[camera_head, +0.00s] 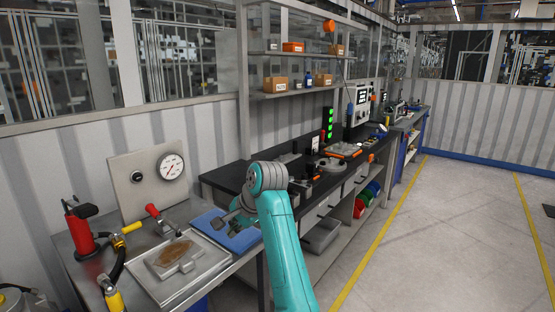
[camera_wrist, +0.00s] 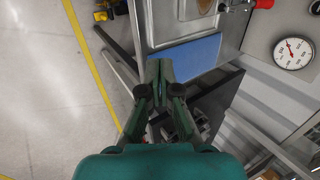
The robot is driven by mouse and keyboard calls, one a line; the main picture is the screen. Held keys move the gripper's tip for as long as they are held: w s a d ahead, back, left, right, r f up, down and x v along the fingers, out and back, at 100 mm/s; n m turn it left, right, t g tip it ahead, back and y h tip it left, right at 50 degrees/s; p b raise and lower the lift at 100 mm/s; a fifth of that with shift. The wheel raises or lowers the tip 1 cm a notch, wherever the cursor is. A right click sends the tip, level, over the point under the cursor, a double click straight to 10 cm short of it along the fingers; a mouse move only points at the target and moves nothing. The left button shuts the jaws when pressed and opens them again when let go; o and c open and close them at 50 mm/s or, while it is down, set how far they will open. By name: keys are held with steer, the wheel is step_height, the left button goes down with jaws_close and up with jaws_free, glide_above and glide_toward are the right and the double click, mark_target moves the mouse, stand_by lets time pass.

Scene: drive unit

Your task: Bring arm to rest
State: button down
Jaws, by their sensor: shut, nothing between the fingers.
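My arm, teal with a grey joint, rises in the front middle of the head view and bends over near the benches. My gripper (camera_wrist: 160,70) shows in the wrist view with its two green fingers together and nothing between them. It hangs over the edge region by the blue mat (camera_wrist: 186,59). In the head view the mat (camera_head: 212,219) lies on the metal bench, just left of my arm. My arm hides part of the mat, and the gripper is hard to make out there.
A metal tray (camera_head: 207,270) with a brown part lies on the left bench. A red hand pump (camera_head: 79,226) and a gauge panel (camera_head: 127,188) stand near it. A black workbench (camera_head: 226,179) with shelves runs behind my arm. The floor (camera_head: 440,245) to the right is clear.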

steer(key=s+d+f+t, duration=0.1)
steer(key=s+d+f, duration=0.15)
steer(key=f, duration=0.55)
steer(key=s+d+f+t, duration=0.1)
steer(key=s+d+f, duration=0.15)
steer(key=f, duration=0.55)
steer(key=s+d+f+t, duration=0.1)
steer(key=d+f, duration=0.3)
steer(key=f, duration=0.5)
steer(key=s+d+f+n+t+h, duration=0.1)
steer(key=s+d+f, duration=0.45)
steer(key=s, duration=0.25)
steer(key=s+d+f+n+t+h, duration=0.1)
steer(key=s+d+f, duration=0.3)
steer(key=s+f, duration=0.35)
steer(key=s+d+r+n+t+h, duration=0.15)
steer(key=s+d, duration=0.25)
steer(key=s, duration=0.7)
steer(key=s+d+n+t, duration=0.15)
steer(key=s+d, duration=0.35)
steer(key=s, duration=0.7)
steer(key=s+d+r+n+t+h, duration=0.1)
steer(key=s+d+r+n+t, duration=0.1)
steer(key=s+r, duration=1.4)
steer(key=shift+s+d+r+n+t+h, duration=0.35)
steer(key=shift+s+d+t, duration=0.1)
steer(key=shift+s, duration=0.65)
